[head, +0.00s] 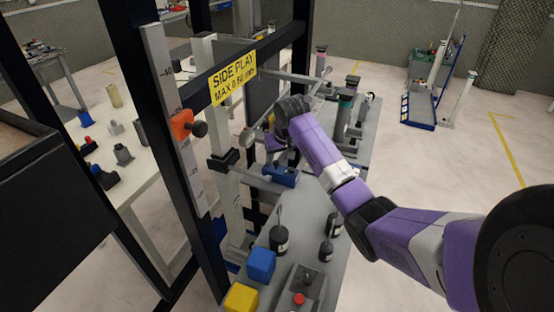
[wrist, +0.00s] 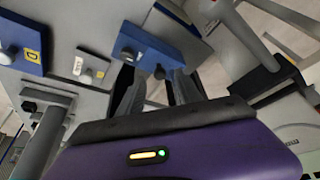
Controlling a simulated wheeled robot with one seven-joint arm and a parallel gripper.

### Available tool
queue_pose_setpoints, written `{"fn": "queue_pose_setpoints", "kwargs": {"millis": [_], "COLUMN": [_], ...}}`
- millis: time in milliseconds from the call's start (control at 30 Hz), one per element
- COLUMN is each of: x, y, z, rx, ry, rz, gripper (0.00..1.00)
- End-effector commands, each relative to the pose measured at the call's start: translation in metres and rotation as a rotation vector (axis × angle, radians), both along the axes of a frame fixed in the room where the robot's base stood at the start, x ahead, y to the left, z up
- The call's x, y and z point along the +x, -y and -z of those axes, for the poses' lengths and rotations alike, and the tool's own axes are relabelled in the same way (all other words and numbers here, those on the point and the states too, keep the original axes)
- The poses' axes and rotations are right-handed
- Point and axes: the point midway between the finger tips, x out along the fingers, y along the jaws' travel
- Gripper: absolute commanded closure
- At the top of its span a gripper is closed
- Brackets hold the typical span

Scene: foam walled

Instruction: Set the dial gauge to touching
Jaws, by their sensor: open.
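My gripper (head: 281,160) points down over the grey bench, just above a blue block (head: 281,177). In the wrist view, my open gripper (wrist: 157,84) has its two dark fingers apart in front of a blue block (wrist: 150,46) with a small dark knob (wrist: 159,72). Whether they touch it, I cannot tell.
A dark frame carries a yellow side play sign (head: 234,78) and a scale with an orange slider (head: 182,124). Grey bars run close to my wrist. Black weights (head: 279,239), a blue cube (head: 261,264), a yellow cube (head: 241,298) and a red-button box (head: 302,290) stand nearer.

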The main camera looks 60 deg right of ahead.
Motion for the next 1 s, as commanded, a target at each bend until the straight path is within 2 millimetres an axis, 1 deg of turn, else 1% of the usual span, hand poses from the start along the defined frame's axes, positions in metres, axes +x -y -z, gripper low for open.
{"fn": "queue_pose_setpoints", "kwargs": {"millis": [100, 233, 533, 567, 700, 767, 1000], "x": [0.004, 0.006, 0.007, 0.007, 0.007, 0.007, 0.007], "y": [0.004, 0.006, 0.007, 0.006, 0.006, 0.006, 0.006], "z": [0.012, 0.019, 0.021, 0.021, 0.021, 0.021, 0.021], "rx": [0.001, -0.001, -0.002, -0.002, -0.001, -0.001, -0.001], "ry": [-0.001, 0.001, 0.002, 0.002, 0.002, 0.002, 0.002], "rz": [0.0, 0.0, 0.0, 0.0, 0.0, 0.0, 0.0], "gripper": [0.59, 0.59, 0.59, 0.61, 0.88, 1.0, 1.0]}}
